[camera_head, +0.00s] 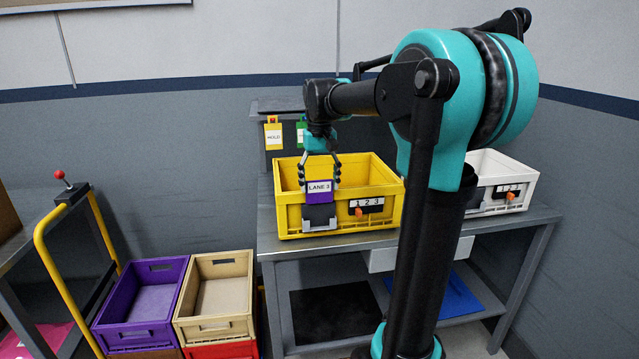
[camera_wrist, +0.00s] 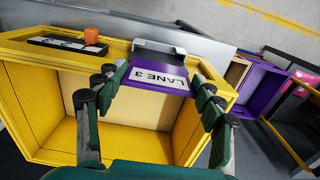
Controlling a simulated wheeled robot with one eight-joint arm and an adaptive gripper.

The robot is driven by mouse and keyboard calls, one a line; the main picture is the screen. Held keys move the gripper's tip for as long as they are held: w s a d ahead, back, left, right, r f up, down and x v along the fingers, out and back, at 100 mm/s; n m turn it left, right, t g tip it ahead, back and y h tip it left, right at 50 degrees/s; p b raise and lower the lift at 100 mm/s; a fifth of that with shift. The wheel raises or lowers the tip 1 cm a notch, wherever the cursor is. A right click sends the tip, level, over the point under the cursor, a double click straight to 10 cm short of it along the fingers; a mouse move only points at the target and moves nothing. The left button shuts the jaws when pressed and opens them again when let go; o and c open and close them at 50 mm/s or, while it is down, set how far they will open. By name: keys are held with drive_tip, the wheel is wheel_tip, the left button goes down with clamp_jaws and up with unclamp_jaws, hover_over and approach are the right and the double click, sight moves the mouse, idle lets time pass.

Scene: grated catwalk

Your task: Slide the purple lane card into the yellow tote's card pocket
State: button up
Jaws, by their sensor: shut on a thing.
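The purple lane card (camera_head: 319,187), marked LANE 3, is upright at the front wall of the yellow tote (camera_head: 374,178). My gripper (camera_head: 321,181) is shut on the card, with one finger at each side edge. In the wrist view the card (camera_wrist: 150,88) lies between the fingertips (camera_wrist: 157,80). The card pocket (camera_head: 319,217), dark with a pale lower lip, is on the left of the tote's front. The card's lower edge meets the pocket; I cannot tell how far it is inside. The pocket also shows in the wrist view (camera_wrist: 158,48).
The tote stands on a grey metal bench (camera_head: 290,246) and looks empty. A number strip with an orange slider (camera_head: 358,211) is right of the pocket. A white tote (camera_head: 492,172) stands at right. Purple (camera_head: 150,333) and tan (camera_head: 218,327) crates are lower left, near a yellow-railed cart (camera_head: 52,283).

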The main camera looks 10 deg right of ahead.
drive_tip(key=shift+f, duration=0.1)
idle(0.5)
drive_tip(key=shift+f, duration=0.55)
drive_tip(key=o, duration=1.1)
drive_tip(key=shift+o, duration=0.4)
drive_tip(key=shift+o, duration=0.6)
drive_tip(key=shift+r, duration=0.1)
wheel_tip(320, 180, up, 8)
